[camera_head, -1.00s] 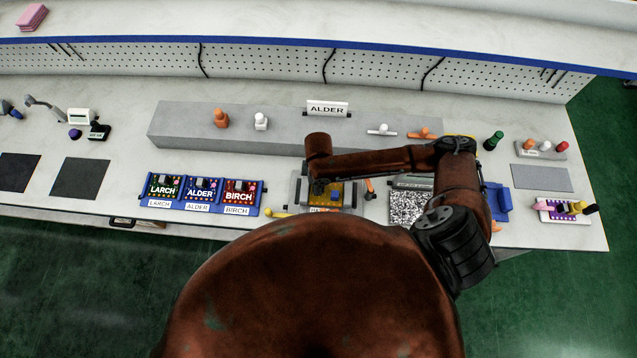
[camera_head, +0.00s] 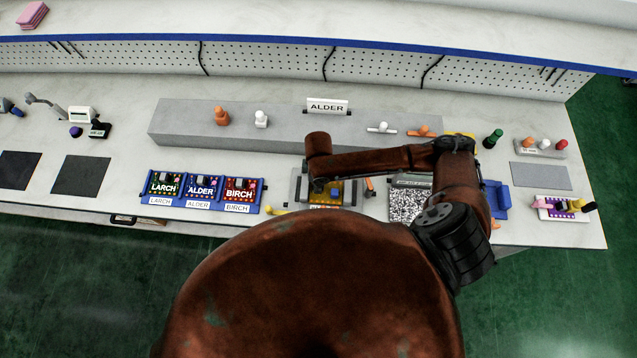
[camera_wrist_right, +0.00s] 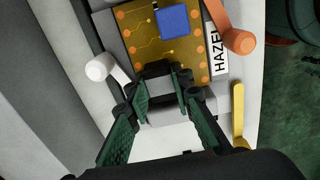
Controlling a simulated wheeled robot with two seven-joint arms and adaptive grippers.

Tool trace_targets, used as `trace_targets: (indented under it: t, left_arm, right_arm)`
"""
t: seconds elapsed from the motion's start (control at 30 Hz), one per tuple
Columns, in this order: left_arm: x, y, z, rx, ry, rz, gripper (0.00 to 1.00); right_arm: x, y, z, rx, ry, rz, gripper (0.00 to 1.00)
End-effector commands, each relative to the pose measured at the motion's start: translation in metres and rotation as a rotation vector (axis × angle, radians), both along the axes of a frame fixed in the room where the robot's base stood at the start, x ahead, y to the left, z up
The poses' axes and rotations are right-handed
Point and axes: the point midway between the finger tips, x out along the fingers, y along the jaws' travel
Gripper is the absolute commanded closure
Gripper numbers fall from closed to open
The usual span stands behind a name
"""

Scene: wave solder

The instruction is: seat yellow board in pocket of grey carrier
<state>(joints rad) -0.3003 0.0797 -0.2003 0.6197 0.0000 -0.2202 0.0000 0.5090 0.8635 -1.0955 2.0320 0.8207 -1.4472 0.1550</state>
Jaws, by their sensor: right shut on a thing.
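The yellow board (camera_head: 329,194), with a blue chip, lies at the grey carrier (camera_head: 299,188). In the right wrist view the yellow board (camera_wrist_right: 187,58) shows copper pads and gold traces. The grey carrier (camera_wrist_right: 108,30) shows beside it. I cannot tell whether the board sits flush in the pocket. My right gripper (camera_wrist_right: 160,92) is shut at the board's near edge, on a part mostly hidden between its fingers. In the head view my right gripper (camera_head: 318,186) is over the board's left part, largely hidden by my arm. My left gripper is in neither view.
A white lever (camera_wrist_right: 103,68), an orange lever (camera_wrist_right: 237,40) and a yellow lever (camera_wrist_right: 238,112) surround the carrier. A HAZEL label (camera_wrist_right: 216,48) lies beside the board. A blue rack (camera_head: 262,199) of LARCH, ALDER and BIRCH boards stands left; a grey raised block (camera_head: 180,124) stands behind.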

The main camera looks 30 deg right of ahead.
Motion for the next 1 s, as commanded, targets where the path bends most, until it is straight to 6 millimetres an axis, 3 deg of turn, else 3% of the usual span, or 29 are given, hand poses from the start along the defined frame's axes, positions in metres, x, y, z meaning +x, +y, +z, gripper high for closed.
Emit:
trace_targets:
  t: [1.0]
  left_arm:
    - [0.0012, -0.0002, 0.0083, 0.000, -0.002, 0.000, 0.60]
  right_arm:
    - [-0.0003, -0.0001, -0.0002, 0.000, 0.000, 0.000, 1.00]
